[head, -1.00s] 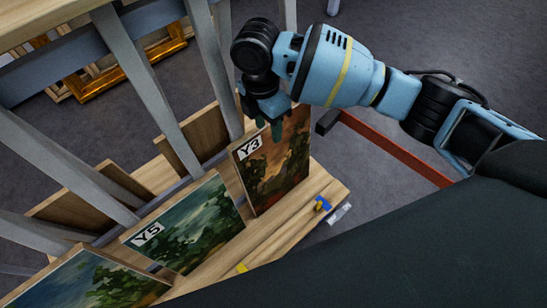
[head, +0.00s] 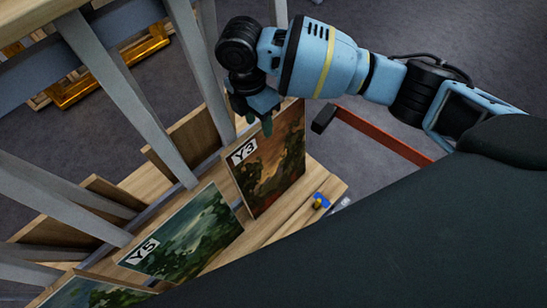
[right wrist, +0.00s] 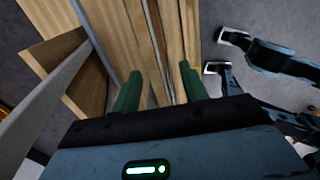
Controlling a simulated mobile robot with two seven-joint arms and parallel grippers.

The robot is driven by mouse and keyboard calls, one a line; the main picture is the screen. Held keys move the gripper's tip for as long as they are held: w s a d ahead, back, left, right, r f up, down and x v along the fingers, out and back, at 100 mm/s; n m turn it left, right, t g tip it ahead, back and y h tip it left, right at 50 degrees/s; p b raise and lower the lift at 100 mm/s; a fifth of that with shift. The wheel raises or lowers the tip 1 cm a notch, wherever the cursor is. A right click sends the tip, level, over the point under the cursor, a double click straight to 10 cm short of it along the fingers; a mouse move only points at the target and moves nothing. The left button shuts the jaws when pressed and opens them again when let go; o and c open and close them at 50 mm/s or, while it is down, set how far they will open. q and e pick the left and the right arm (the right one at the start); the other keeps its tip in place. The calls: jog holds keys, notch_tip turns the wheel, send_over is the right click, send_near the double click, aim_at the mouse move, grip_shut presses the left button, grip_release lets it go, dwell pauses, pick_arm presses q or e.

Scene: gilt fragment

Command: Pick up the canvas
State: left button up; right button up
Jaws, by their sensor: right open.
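A canvas labelled Y3 (head: 275,170), with a brown and green landscape, stands tilted on a wooden ledge. My right gripper (head: 257,120) is at its top edge in the head view, with dark green fingers pointing down. In the right wrist view, the fingers of this gripper (right wrist: 160,88) are spread apart above wooden edges. Whether the canvas edge lies between them, I cannot tell. A canvas labelled Y5 (head: 195,235) stands to the left on the ledge, and another canvas (head: 95,294) is partly cut off at the bottom. My left gripper is not in view.
Grey slanted rack bars (head: 125,85) rise behind the canvases, with bare wooden panels (head: 185,140) between them. A small blue and yellow object (head: 320,202) lies at the right end of the ledge (head: 280,222). A red bar (head: 385,140) lies right of Y3. A gilt frame (head: 105,75) is at the back.

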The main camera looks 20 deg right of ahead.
aim_at(260, 125)
jog(key=f, duration=0.1)
jog(key=f+b, duration=0.1)
jog(key=f, duration=0.1)
jog(key=f+b, duration=0.1)
jog(key=f, duration=0.1)
jog(key=shift+d+f, duration=0.1)
jog(key=shift+d, duration=0.2)
jog(key=c, duration=0.8)
grip_shut()
